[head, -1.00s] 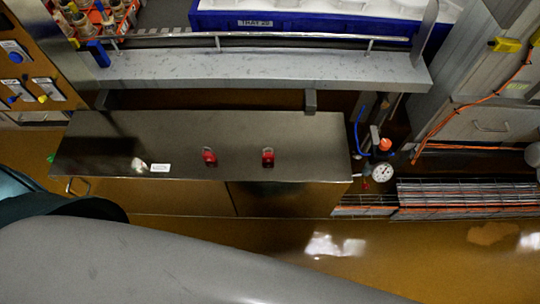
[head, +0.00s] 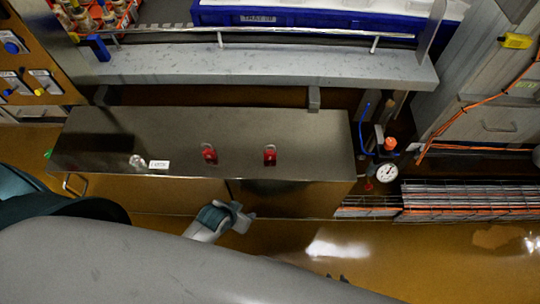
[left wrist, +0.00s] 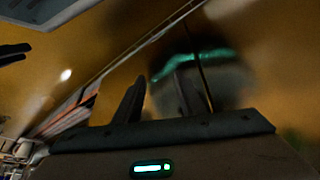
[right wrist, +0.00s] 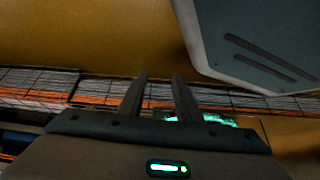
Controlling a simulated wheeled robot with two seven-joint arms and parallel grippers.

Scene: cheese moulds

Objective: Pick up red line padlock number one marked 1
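Two red padlocks lie on the dark metal cabinet top (head: 100,140) in the head view: a left one (head: 209,154) and a right one (head: 270,156). Their markings are too small to read, so I cannot tell which is number 1. My left gripper (head: 246,216) is just off the cabinet's front edge, nearer to me than the padlocks. Its fingers stand apart and empty in the left wrist view (left wrist: 163,75). My right gripper (head: 338,279) shows only its dark tips over the floor. In the right wrist view (right wrist: 159,76) its fingers are apart and empty. Neither wrist view shows a padlock.
A white label (head: 158,164) and a small silvery object (head: 137,161) lie left of the padlocks. A grey shelf with a rail (head: 260,66) runs behind the cabinet top. A gauge (head: 387,172) and wire cable trays (head: 470,200) stand right. The top around the padlocks is clear.

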